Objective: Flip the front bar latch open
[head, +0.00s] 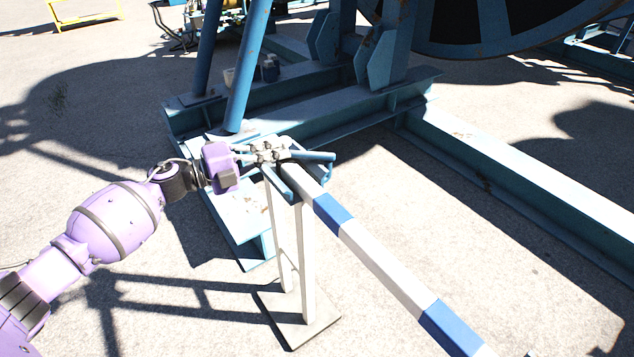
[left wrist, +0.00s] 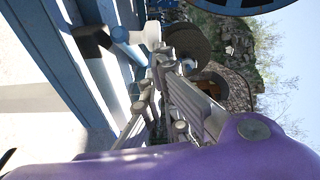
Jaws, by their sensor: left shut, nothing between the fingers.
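The blue and white striped bar (head: 384,263) runs from the lower right up to a white post (head: 308,262). At its far end is a blue latch bracket (head: 280,184) with a short blue rod (head: 318,156) sticking out to the right. My left gripper (head: 274,152) is shut and empty, right over the latch end. Its fingers cover part of the latch, and I cannot tell whether they touch it. The left wrist view shows the gripper's fingers (left wrist: 160,92) close up. My right gripper is not in view.
The blue steel reel frame (head: 345,115) stands just behind the latch, with slanted blue struts (head: 248,65) and a large reel (head: 480,50) above. The post stands on a flat base plate (head: 298,318). Concrete ground (head: 420,220) lies open around the bar.

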